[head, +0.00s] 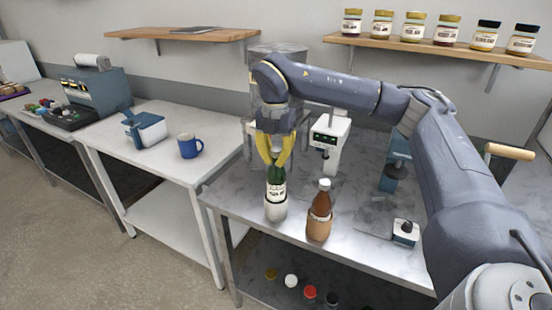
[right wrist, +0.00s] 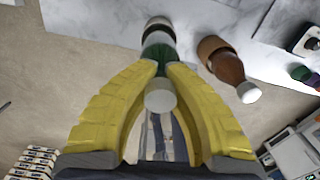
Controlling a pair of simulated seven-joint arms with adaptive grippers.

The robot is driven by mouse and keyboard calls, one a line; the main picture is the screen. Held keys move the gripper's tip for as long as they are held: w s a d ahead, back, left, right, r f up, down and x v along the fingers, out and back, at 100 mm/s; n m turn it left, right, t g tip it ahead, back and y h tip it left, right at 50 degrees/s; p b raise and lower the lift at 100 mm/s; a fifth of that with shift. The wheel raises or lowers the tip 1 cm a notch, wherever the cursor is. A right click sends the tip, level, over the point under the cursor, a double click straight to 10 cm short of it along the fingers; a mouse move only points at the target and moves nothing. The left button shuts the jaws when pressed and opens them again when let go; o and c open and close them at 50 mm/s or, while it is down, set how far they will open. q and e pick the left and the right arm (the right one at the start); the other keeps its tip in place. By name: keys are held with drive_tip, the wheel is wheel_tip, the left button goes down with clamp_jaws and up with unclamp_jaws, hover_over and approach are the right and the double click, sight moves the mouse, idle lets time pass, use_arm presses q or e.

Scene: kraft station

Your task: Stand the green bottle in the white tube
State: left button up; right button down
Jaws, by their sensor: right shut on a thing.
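The green bottle (head: 276,189) is upright in the head view, with a pale label. My right gripper (head: 274,161) has its yellow fingers shut on the bottle's neck from above. The white tube (head: 275,211) is directly under the bottle at the table's front edge. The bottle's base is not visible and looks to be inside the tube; how deep, I cannot tell. In the right wrist view the green bottle (right wrist: 159,52) lies between the fingertips, its pale cap towards the camera. My left gripper is not in view.
A brown bottle (head: 321,196) stands in a cardboard-coloured tube (head: 318,227) just right of the white tube. A white-and-green device (head: 331,140) stands behind. A blue mug (head: 189,146) is on the white table at left. A small dark-knobbed box (head: 405,232) sits at right.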

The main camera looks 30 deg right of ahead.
sight(276, 150)
drive_tip(key=shift+f, duration=2.3)
idle(0.8)
drive_tip(key=c, duration=0.8)
unclamp_jaws()
drive_tip(key=shift+r, duration=1.5)
drive_tip(key=shift+r, duration=2.95)
